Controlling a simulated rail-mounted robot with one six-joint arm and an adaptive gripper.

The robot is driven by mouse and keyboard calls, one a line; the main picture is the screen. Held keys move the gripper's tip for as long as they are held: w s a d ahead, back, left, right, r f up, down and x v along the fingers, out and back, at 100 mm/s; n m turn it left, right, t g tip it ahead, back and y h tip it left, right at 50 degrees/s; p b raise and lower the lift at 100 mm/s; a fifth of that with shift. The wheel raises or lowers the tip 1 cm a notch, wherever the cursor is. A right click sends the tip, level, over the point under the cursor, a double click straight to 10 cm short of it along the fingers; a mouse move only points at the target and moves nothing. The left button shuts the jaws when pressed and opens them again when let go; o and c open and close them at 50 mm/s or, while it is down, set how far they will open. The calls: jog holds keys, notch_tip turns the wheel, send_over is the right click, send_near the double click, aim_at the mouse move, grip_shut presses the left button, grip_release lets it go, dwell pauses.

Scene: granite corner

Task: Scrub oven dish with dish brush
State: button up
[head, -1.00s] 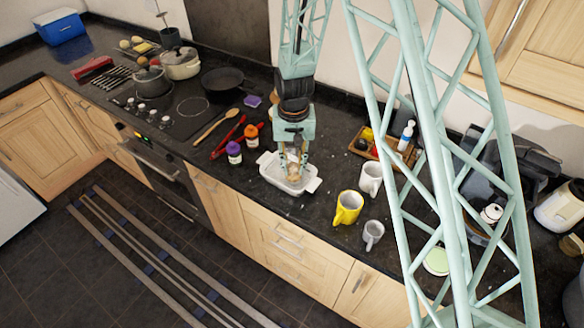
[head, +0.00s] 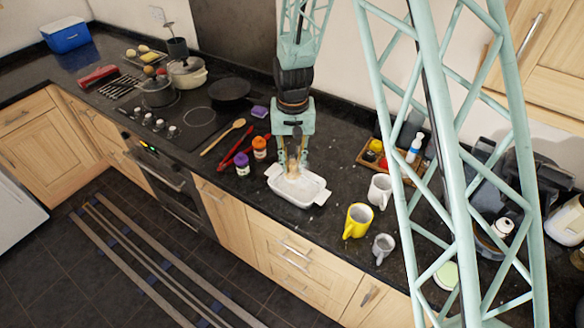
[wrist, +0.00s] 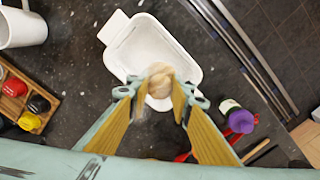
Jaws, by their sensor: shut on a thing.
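The white oven dish (head: 302,201) stands on the dark granite worktop near its front edge. It also shows in the wrist view (wrist: 135,48), with pale marks or light patches that I cannot make out inside. My gripper (head: 292,161) points down over the dish's back left part. It is shut on the dish brush (head: 293,170), whose round, light tan head shows between the fingers in the wrist view (wrist: 160,80). The brush head is over the near end of the dish interior there; I cannot tell whether it touches the bottom. The fingers hide part of the brush.
A yellow mug (head: 358,220), a white mug (head: 379,190) and a grey mug (head: 383,247) stand right. A wooden tray (head: 427,176) holds bottles behind.

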jog(key=shift+r+p, duration=0.45)
jog(key=shift+r, duration=1.05)
jog(key=shift+d, duration=0.1)
jog(key=s+d+r+m+b, duration=0.1)
jog(key=s+d+m, duration=0.15)
jog(key=d, duration=1.25)
jog(key=s+d+m+b, duration=0.1)
jog(key=s+d+m, duration=0.15)
jog(key=d, duration=1.25)
jog(key=s+d+f+m, duration=0.1)
jog(key=s+d+f, duration=0.1)
jog(key=s+d, duration=0.3)
jog(key=s+d+f+m, duration=0.1)
jog(key=s+d+f, duration=0.1)
jog(key=s+d, duration=0.3)
jog(key=s, duration=0.3)
jog(key=shift+s+d+f, duration=0.2)
jog(key=shift+d+f, duration=0.05)
jog(key=shift+f, duration=0.1)
jog(key=shift+d+m, duration=0.15)
jog(key=shift+m, duration=0.15)
